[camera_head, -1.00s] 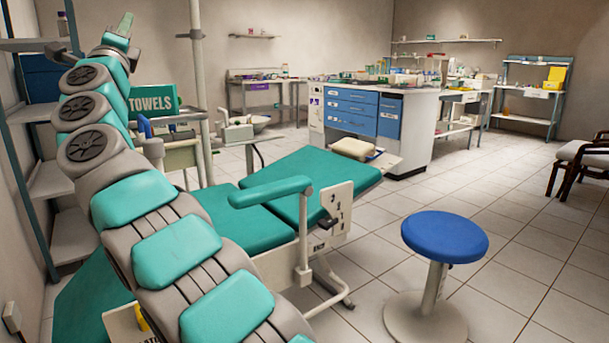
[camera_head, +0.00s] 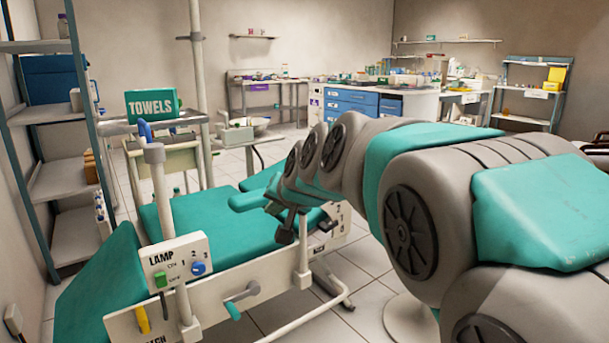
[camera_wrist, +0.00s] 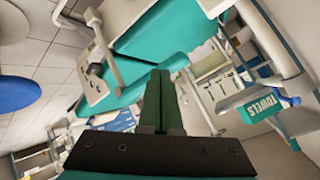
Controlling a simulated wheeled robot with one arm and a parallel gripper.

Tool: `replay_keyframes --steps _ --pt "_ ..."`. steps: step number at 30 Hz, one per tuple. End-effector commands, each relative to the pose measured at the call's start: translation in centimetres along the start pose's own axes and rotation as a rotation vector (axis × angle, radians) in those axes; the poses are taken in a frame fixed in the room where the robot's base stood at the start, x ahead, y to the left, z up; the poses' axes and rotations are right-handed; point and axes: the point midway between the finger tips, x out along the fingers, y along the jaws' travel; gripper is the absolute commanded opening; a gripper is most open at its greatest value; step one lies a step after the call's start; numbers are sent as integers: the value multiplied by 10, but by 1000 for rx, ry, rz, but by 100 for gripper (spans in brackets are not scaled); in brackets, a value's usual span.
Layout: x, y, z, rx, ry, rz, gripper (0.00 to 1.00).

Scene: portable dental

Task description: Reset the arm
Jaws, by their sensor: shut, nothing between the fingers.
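My gripper (camera_wrist: 161,75) shows in the wrist view as two dark green fingers pressed together, with nothing between them. In the head view my arm reaches from the right edge toward the middle. Its far end hangs over the teal dental chair (camera_head: 205,222), close to the chair's armrest, but the fingers are too small there to make out. The wrist view also shows the chair (camera_wrist: 165,35) beyond the fingers. I cannot tell the gap between them.
A lamp control post (camera_head: 175,262) with switches and a lever stands at the chair's near side. A green towels box (camera_head: 152,104) sits on a cart behind. Shelving (camera_head: 65,185) lines the left wall. The blue stool (camera_wrist: 15,93) shows in the wrist view.

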Motion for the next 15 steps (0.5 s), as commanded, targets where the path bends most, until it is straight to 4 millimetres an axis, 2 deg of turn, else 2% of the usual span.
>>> replay_keyframes --steps 1,6,11,15 --pt "-11 27 20 -14 -50 49 0" --pt "-46 108 99 -64 -251 200 0" --pt "-90 174 176 -94 -448 323 0" --pt "-137 221 244 -113 -624 412 0"
